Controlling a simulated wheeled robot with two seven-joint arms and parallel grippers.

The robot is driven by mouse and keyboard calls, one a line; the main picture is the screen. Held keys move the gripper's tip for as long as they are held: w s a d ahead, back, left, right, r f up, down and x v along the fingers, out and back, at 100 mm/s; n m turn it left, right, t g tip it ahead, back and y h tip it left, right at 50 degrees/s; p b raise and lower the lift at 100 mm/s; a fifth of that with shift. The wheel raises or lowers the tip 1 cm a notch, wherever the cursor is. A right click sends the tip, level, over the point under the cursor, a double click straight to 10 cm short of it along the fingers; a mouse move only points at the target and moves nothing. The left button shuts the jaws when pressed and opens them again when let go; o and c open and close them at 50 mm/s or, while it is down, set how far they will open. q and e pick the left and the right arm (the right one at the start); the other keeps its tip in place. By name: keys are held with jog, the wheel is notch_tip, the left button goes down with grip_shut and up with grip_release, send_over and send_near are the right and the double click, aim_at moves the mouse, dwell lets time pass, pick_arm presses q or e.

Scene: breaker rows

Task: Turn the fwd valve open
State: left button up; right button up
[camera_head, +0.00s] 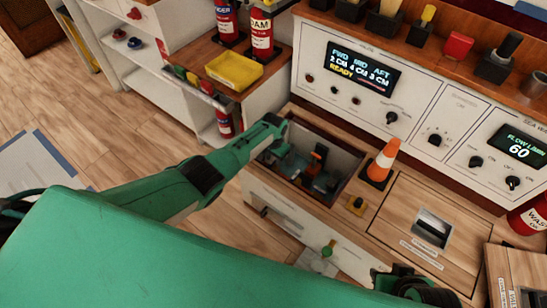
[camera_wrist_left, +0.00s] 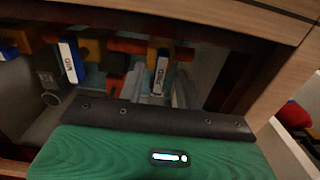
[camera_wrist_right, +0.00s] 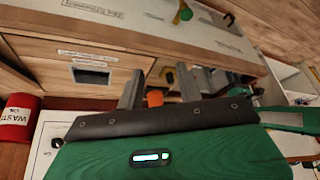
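An open bay (camera_head: 344,193) in the counter holds the valves, with an orange-red handle (camera_head: 318,157) standing up inside. The tags are too blurred to say which is fwd. My left gripper (camera_head: 281,150) reaches into the bay's far left part. Its fingers (camera_wrist_left: 160,88) look apart, around or just behind the middle tagged handle; contact is unclear. My right gripper (camera_wrist_right: 160,88) is open, with an orange piece showing between its fingers, over the counter's front.
A panel display (camera_head: 358,68) reads FWD, MID, AFT and READY. A yellow tray (camera_head: 234,70) and red extinguishers stand at the upper left.

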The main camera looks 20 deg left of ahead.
aim_at(273, 160)
pick_arm(q)
jog(key=shift+r, duration=0.15)
pick_arm(e)
jog(key=shift+r, duration=0.1)
